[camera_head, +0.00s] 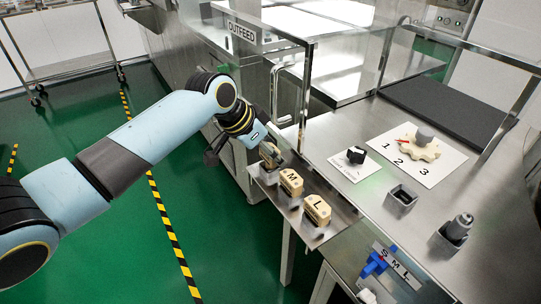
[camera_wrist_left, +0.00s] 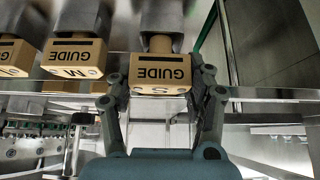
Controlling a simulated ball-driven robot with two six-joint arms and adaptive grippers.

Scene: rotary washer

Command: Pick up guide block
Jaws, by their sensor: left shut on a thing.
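My left gripper (camera_head: 270,154) is at the far end of a row of tan guide blocks on a narrow metal shelf. In the left wrist view its fingers (camera_wrist_left: 163,98) are shut on the sides of the guide block marked S (camera_wrist_left: 162,70), with "GUIDE" on its face. In the head view the gripper mostly hides this block. The block marked M (camera_head: 291,182) and the block marked L (camera_head: 317,209) stand beside it; the M block also shows in the left wrist view (camera_wrist_left: 75,58). I cannot tell whether the held block is clear of the shelf. My right gripper is not in view.
The metal shelf (camera_head: 270,193) hangs off the steel table. On the table are a numbered card (camera_head: 401,173) with a cream part, a black knob (camera_head: 356,155) and grey holders (camera_head: 401,199).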

